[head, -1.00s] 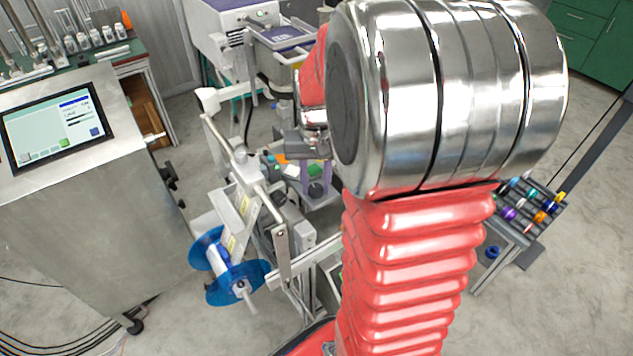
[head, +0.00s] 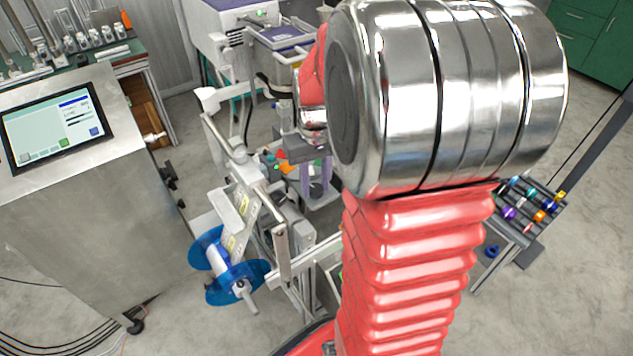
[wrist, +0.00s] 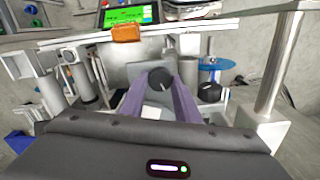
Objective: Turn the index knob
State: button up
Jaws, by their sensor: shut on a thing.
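The index knob (wrist: 160,79) is a round black knob with a pale pointer line, in the middle of the wrist view. My gripper (wrist: 161,86) has its two purple fingers on either side of it and is shut on it. A second black knob (wrist: 210,92) stands just to the right, outside the fingers. In the head view my gripper (head: 306,176) shows beyond the left side of my arm, low over the machine. The knob is hard to make out there.
An orange block (wrist: 126,33) and a green-lit display (wrist: 127,15) lie beyond the knob. A metal post (wrist: 277,75) stands at right. In the head view, a blue reel (head: 235,283) is on the machine's near side, and a screen console (head: 60,125) stands at left.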

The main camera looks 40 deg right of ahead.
aim_at(315, 187)
jog(key=shift+n, duration=1)
jog(key=o, duration=1)
jog(key=shift+o, duration=0.2)
notch_tip(315, 187, up, 14)
jog(key=shift+w+f, duration=0.1)
jog(key=shift+f, duration=0.05)
